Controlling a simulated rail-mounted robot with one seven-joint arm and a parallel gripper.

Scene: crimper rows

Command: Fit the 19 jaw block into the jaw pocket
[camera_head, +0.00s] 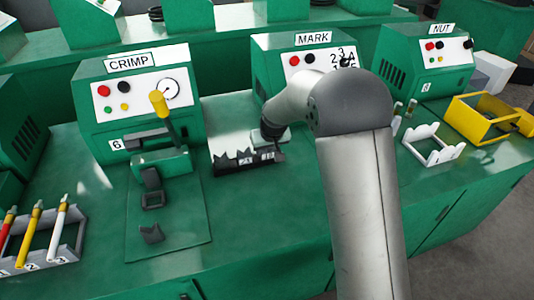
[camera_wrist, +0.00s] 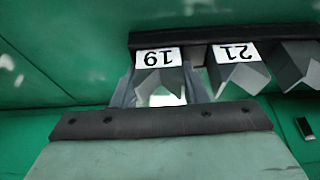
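The 19 jaw block (camera_wrist: 159,76) is a grey block with a notched end and a white label, upside down in the wrist view. It sits in line with its neighbours at the dark jaw rack (camera_head: 232,163). My gripper (camera_wrist: 160,82) has one finger on each side of it, very close; I cannot tell whether they press on it. In the head view my arm hides part of the gripper. The CRIMP machine (camera_head: 140,100) stands left of the rack. A dark square frame (camera_head: 153,201), which looks like the jaw pocket, lies below its yellow-handled lever (camera_head: 161,108).
The 21 block (camera_wrist: 236,68) is right beside the finger in the wrist view. A dark notched piece (camera_head: 152,235) lies in front of the square frame. A tool rack (camera_head: 48,247) stands at the left. White (camera_head: 433,146) and yellow (camera_head: 487,120) holders stand right. The front bench is clear.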

